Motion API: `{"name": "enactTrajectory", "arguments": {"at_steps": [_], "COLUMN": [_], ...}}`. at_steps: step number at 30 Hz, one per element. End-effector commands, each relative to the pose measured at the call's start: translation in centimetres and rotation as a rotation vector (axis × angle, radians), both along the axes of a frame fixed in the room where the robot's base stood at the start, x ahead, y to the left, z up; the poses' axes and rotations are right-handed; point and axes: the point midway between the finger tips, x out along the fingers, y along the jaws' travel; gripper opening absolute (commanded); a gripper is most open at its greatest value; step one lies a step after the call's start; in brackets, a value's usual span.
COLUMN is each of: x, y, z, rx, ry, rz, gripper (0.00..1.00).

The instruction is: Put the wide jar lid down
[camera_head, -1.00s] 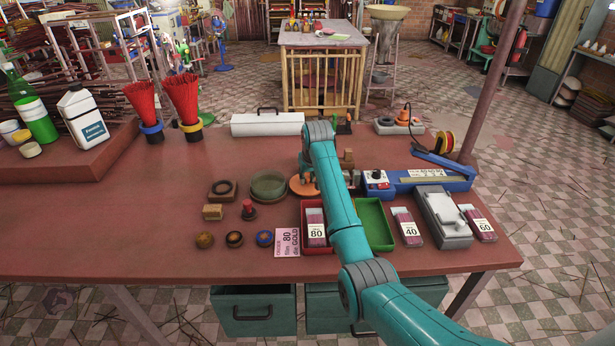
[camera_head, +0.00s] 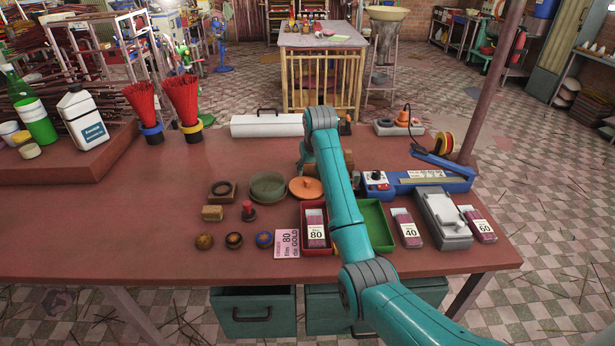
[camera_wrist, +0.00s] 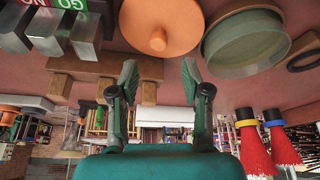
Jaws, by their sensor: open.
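The wide jar lid is an orange disc with a small knob (camera_head: 306,188). It lies flat, knob up, on the red-brown table, just right of the open green glass jar (camera_head: 268,187). In the wrist view the lid (camera_wrist: 160,28) is at the top centre, beside the jar (camera_wrist: 246,45). My gripper (camera_wrist: 159,76) is open and empty, its two fingers spread apart, with a gap between them and the lid. In the head view my gripper is behind the lid and largely hidden by my arm.
A wooden block rack (camera_wrist: 104,70) stands close to the fingers in the wrist view. A dark ring on a block (camera_head: 222,190) is left of the jar. Red and green trays (camera_head: 375,225) are in front. The table left of the jar is mostly clear.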

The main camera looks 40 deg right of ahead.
Motion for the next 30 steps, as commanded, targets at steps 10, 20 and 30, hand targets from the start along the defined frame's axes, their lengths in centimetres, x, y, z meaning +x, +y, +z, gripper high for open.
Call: {"name": "enactTrajectory", "arguments": {"at_steps": [10, 20, 30], "x": [-2.0, -2.5, -2.4], "y": [0.7, 0.8, 0.8], "z": [5.3, 6.2, 6.2], "rx": [-0.001, 0.0, 0.0], "ry": [-0.002, 0.0, 0.0], "rz": [0.0, 0.0, 0.0], "gripper": [0.48, 0.48, 0.48]}}
